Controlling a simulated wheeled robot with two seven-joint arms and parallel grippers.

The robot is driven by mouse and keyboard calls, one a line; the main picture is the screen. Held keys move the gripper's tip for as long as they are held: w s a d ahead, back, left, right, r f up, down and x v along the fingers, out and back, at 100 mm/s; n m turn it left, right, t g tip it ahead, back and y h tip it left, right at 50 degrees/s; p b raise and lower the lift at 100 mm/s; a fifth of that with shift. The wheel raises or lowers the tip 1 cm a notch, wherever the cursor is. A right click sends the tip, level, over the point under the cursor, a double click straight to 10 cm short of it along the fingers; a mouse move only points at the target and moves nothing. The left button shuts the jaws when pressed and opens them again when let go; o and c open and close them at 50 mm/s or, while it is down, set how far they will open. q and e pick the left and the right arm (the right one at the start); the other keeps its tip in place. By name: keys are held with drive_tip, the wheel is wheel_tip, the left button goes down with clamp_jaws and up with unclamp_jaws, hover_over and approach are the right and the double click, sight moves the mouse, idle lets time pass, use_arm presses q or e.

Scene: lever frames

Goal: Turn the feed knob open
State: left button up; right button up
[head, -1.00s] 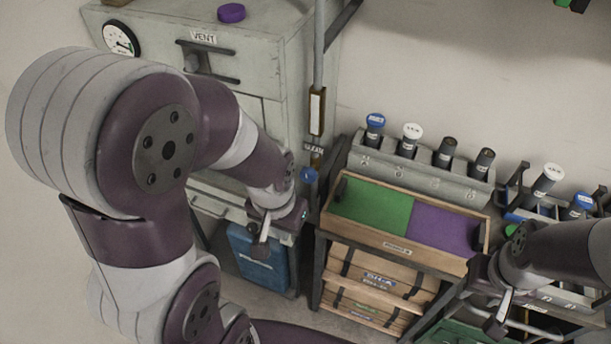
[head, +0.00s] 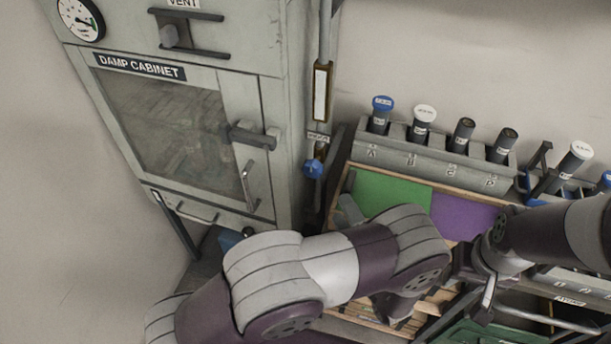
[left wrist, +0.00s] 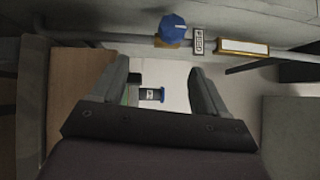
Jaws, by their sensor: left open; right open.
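The feed knob (head: 313,168) is a blue knob low on the vertical pipe, right of the damp cabinet. A small label (head: 318,137) is just above it, too small to read. In the left wrist view the knob (left wrist: 174,29) is beyond the fingertips, with a pale pointer mark on its face. My left gripper (left wrist: 158,72) is open and empty, apart from the knob. In the head view my left arm hides most of this gripper; a grey finger (head: 349,208) shows below right of the knob. My right gripper (head: 485,290) is open at the right, far from the knob.
The damp cabinet (head: 265,50) stands left of the pipe, its handle (head: 250,188) sticking out. A gauge (head: 321,92) is on the pipe above the knob. A rack (head: 395,148) of capped tubes and a tray with green (head: 390,193) and purple (head: 462,215) mats stand to the right.

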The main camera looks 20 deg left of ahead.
sight(316, 175)
use_arm(q)
drive_tip(key=shift+m+t+y, duration=0.3)
drive_tip(key=shift+m+y, duration=0.1)
drive_tip(key=shift+y, duration=0.4)
drive_tip(key=p+x, duration=0.1)
drive_tip(key=x, duration=0.2)
drive_tip(key=p+x, duration=0.1)
drive_tip(key=x, duration=0.3)
drive_tip(key=s+a+p+x, duration=0.1)
drive_tip(key=x, duration=0.3)
drive_tip(key=shift+w+a+r, duration=0.15)
drive_tip(key=shift+c, duration=0.3)
drive_tip(key=c, duration=1)
